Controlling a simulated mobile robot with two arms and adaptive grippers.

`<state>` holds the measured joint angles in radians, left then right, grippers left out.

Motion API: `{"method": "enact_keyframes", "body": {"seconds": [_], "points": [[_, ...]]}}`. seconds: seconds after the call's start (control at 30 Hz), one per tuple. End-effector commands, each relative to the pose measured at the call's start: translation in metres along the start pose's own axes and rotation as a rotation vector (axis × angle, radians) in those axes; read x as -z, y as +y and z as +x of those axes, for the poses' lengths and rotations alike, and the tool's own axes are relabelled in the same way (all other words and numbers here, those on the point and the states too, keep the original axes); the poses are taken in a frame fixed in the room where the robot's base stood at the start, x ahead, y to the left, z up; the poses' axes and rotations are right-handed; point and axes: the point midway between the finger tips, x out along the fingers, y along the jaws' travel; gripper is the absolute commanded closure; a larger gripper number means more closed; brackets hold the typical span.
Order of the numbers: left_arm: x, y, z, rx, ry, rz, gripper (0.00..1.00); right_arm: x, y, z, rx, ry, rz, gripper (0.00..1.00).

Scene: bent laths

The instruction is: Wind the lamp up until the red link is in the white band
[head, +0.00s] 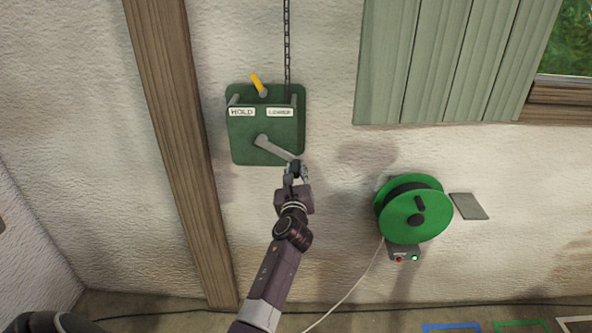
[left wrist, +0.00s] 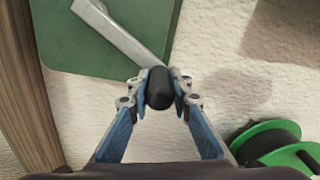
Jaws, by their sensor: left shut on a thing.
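A green winch box (head: 262,126) is on the wall, with plates reading HOLD (head: 241,112) and, less clearly, LOWER (head: 280,112). Its yellow lever (head: 257,82) leans left, toward the HOLD side. A dark chain (head: 287,45) runs straight up from the box out of view. The grey crank arm (head: 275,148) points down and right; it also shows in the left wrist view (left wrist: 118,32). My left gripper (head: 296,172) is shut on the black crank knob (left wrist: 159,88) at its end. The lamp, red link and white band are not in view. My right gripper is not in view.
A green reel (head: 428,220) hangs on the wall to the right, with a small box (head: 404,253) below it and a pale cord (head: 350,290). A wooden post (head: 178,130) stands left of the winch. A green shutter (head: 455,60) is at upper right.

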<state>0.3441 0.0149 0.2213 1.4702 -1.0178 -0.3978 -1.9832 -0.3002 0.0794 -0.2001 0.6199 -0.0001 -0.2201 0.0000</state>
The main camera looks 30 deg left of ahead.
Motion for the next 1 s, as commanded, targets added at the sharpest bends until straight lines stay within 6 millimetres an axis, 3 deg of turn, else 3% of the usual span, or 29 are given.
{"method": "enact_keyframes", "body": {"seconds": [0.47, 1.0], "points": [[0.01, 0.012, 0.0, -0.001, 0.001, 0.127, 1.0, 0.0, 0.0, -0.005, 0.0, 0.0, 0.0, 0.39], [0.031, 0.067, 0.0, -0.002, 0.003, 0.613, 1.0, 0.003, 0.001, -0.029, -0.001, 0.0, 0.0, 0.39]]}}
